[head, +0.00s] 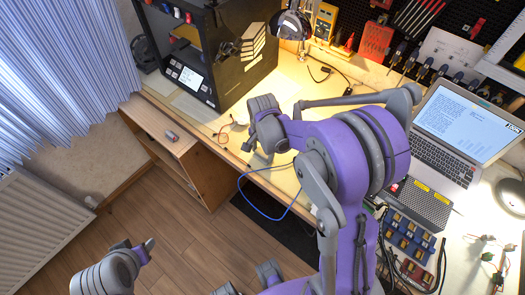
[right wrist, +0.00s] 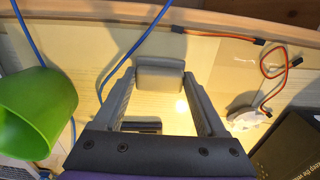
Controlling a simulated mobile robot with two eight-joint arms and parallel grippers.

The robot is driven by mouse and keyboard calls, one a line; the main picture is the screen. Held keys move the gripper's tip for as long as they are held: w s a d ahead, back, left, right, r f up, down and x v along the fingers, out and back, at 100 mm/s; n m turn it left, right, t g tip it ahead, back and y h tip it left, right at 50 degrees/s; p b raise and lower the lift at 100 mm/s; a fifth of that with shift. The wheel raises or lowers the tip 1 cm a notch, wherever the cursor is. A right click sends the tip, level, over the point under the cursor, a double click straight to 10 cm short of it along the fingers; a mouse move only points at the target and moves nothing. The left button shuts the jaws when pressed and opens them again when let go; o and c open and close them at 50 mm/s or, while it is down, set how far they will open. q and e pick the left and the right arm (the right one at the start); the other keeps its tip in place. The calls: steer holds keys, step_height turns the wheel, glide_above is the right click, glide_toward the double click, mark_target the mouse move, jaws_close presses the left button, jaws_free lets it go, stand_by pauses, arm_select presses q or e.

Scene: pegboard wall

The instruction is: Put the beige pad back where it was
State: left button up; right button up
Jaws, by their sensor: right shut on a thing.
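My right gripper (right wrist: 160,88) has its two grey fingers shut on a beige-grey pad (right wrist: 160,76), a small rounded block held between the fingertips. In the right wrist view the pad is over the pale worktop (right wrist: 230,80), near its front edge. I cannot tell whether it touches the surface. In the head view my right arm's wrist end (head: 268,128) is over the front part of the worktop. The pad cannot be made out there and the arm hides much around it.
A black printer (head: 235,70) stands at the back left. Red wires (right wrist: 274,75) and a white round item (right wrist: 248,118) lie beside the gripper. A green cup (right wrist: 38,108) and a blue cable (right wrist: 125,50) are close by. A laptop (head: 447,132) is on the right.

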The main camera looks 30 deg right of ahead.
mark_target(262, 154)
steer(key=shift+f, duration=0.15)
steer(key=o, duration=1.2)
steer(key=shift+o, duration=0.2)
steer(key=shift+r, duration=0.6)
step_height(262, 154, up, 11)
steer(key=p, duration=0.1)
steer(key=s+a+n+t, duration=0.2)
steer(key=s+a+n, duration=0.1)
steer(key=s+n, duration=0.3)
steer(key=s+a+r+n+t, duration=0.1)
steer(key=s+a+n+t, duration=0.2)
steer(key=s+n, duration=0.4)
steer(key=shift+s+a+n, duration=0.25)
steer(key=shift+s+n, duration=0.05)
steer(key=shift+s, duration=0.8)
